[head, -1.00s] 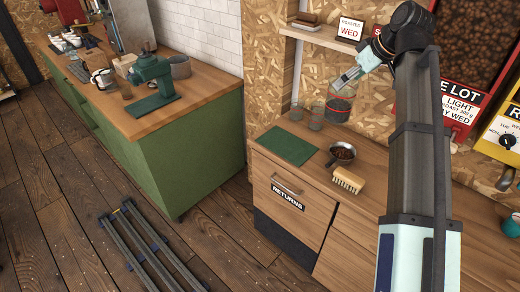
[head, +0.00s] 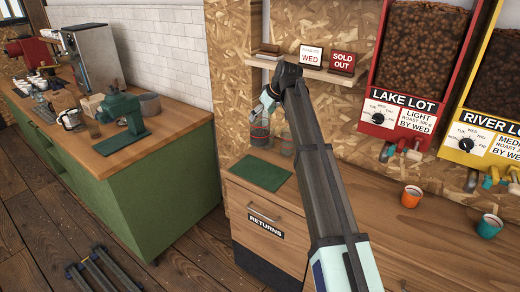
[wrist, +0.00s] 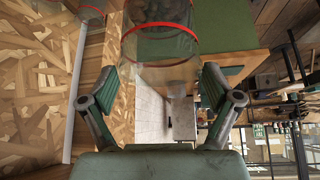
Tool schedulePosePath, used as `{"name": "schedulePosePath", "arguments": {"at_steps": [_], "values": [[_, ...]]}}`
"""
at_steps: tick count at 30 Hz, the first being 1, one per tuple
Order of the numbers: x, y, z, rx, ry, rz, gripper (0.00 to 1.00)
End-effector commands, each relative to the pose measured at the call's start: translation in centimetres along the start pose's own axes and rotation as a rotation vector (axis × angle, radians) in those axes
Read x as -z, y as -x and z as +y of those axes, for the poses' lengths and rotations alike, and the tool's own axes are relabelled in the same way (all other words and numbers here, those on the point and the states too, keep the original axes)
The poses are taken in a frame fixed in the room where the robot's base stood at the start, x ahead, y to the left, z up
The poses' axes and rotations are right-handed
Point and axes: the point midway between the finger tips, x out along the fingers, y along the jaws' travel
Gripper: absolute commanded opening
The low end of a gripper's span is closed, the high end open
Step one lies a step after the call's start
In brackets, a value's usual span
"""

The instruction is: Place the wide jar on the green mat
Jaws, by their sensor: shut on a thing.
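The wide jar (wrist: 160,45) is clear glass with red bands. In the wrist view it sits between the two fingers of my gripper (wrist: 162,78), which is shut on it. In the head view my gripper (head: 264,110) is at the back of the returns counter, with a glass jar (head: 260,133) just below it. The green mat (head: 258,175) lies flat and bare in front, near the counter's left end. The mat (wrist: 225,25) also shows beyond the jar in the wrist view. I cannot tell how high the jar is.
Another glass vessel (head: 287,143) stands close on the right, partly behind my arm. A shelf with signs (head: 311,55) hangs above. My arm hides part of the counter.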

Motion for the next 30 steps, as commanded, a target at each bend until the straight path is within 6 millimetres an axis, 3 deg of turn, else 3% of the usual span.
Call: {"name": "schedulePosePath", "arguments": {"at_steps": [6, 12, 30], "values": [[-3.0, -4.3, -0.1, 0.002, -0.001, -0.002, 0.22], [-4.9, -7.4, -0.1, 0.001, -0.001, -0.001, 0.22], [-7.8, -11.9, -0.1, 0.001, -0.001, 0.000, 0.22]]}}
